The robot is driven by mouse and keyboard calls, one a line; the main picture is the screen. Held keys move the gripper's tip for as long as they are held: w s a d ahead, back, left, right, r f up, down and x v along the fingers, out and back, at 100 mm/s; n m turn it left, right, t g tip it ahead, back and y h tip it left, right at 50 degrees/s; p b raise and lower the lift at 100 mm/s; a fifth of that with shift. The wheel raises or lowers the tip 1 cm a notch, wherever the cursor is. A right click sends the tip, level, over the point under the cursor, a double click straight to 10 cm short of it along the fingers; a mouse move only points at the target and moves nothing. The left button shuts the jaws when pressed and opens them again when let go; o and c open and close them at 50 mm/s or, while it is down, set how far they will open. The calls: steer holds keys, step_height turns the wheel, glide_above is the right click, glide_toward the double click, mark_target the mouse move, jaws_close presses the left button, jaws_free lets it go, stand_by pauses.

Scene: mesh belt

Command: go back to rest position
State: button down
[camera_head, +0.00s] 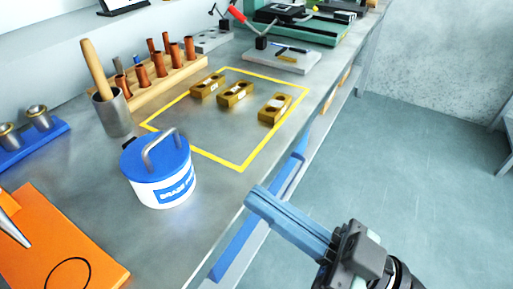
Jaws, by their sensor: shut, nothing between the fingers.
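My gripper (262,203) shows at the lower middle right of the head view. Its long blue fingers are together, with nothing between them. It points up and left, by the front edge of the grey workbench (215,200). It is apart from the objects on the bench. The rest of my arm leaves the picture at the lower right.
A white pot with a blue lid (160,175) stands left of my gripper. Several brass blocks (235,94) sit inside a yellow outline (240,166). Copper pieces stand in a wooden rack (165,82) behind. Open floor (410,150) lies to the right.

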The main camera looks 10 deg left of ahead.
steer(key=w+a+m+t+h, duration=0.1)
steer(key=w+h, duration=0.1)
steer(key=w+a+r+m+t+h, duration=0.1)
steer(key=w+t, duration=0.1)
steer(key=w, duration=0.1)
steer(key=w+a+r+m+t+h, duration=0.1)
steer(key=w+m+h, duration=0.1)
steer(key=w, duration=0.1)
steer(key=shift+w+r+h, duration=0.15)
steer(key=shift+w+h, duration=0.1)
steer(key=shift+h, duration=0.05)
steer(key=shift+w+r+m+t+h, duration=0.8)
steer(key=shift+w+r+t+h, duration=0.2)
steer(key=shift+w+t, duration=0.1)
steer(key=d+r+m+t+h, duration=0.2)
steer(key=r+m+t+h, duration=0.15)
steer(key=r, duration=0.45)
steer(key=d+r+m+t+h, duration=0.1)
steer(key=r+m+t+h, duration=0.1)
steer(key=r+t+h, duration=0.5)
steer(key=s+d+r+m+t+h+p, duration=0.25)
steer(key=s+r, duration=0.55)
steer(key=r, duration=0.4)
step_height(320, 180, up, 26)
steer(key=w+p, duration=0.1)
steer(key=p, duration=2.4)
steer(key=shift+a+r+p, duration=0.2)
steer(key=shift+a+p, duration=0.2)
steer(key=shift+a, duration=0.05)
